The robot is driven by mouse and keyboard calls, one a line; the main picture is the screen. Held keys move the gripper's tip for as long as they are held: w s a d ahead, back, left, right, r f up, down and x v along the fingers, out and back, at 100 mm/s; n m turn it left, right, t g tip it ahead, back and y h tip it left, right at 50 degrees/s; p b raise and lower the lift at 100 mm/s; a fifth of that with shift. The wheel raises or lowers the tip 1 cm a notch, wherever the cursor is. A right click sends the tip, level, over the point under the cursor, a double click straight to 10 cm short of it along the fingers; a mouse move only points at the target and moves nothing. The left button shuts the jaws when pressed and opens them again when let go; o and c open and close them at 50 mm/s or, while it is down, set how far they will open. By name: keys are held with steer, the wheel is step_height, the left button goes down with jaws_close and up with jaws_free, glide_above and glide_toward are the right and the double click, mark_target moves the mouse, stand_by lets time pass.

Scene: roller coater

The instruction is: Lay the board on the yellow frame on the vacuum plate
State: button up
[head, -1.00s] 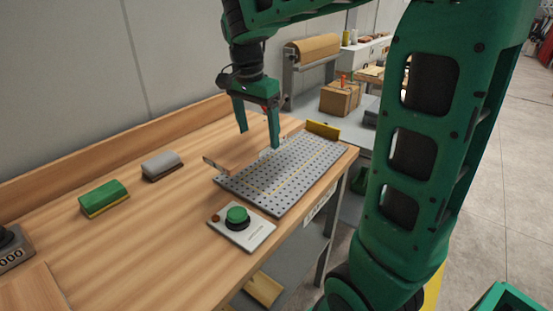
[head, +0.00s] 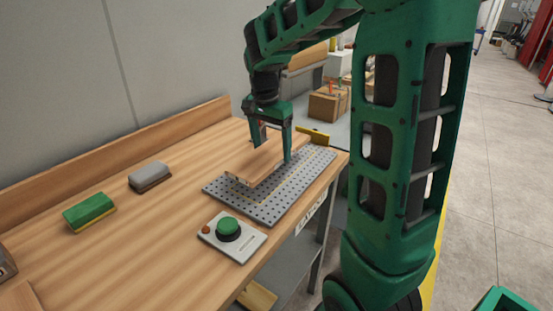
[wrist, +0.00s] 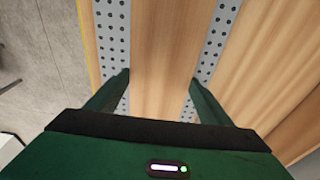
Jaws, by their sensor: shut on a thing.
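The board (head: 258,164) is a long wooden plank over the grey perforated vacuum plate (head: 262,207). My gripper (head: 275,153) is shut on it, one finger along each long side. In the wrist view the board (wrist: 160,45) runs between the fingers, with strips of the plate (wrist: 113,35) showing on both sides. A thin yellow line of the frame (head: 284,187) shows on the plate; the board hides the rest. I cannot tell whether the board touches the plate or hangs just above it.
A control box with a green button (head: 229,229) stands by the plate's near end. A yellow bar (head: 313,136) is at its far end. A green-topped block (head: 90,212) and a grey-topped block (head: 150,176) lie to the left on the wooden bench.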

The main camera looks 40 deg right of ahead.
mark_target(275, 158)
steer(key=shift+w+d+f, duration=0.15)
steer(key=shift+d+f, duration=0.45)
steer(key=shift+d, duration=0.3)
steer(key=shift+f, duration=1.95)
steer(key=o, duration=1.4)
steer(key=shift+f, duration=0.1)
steer(key=shift+o, duration=0.2)
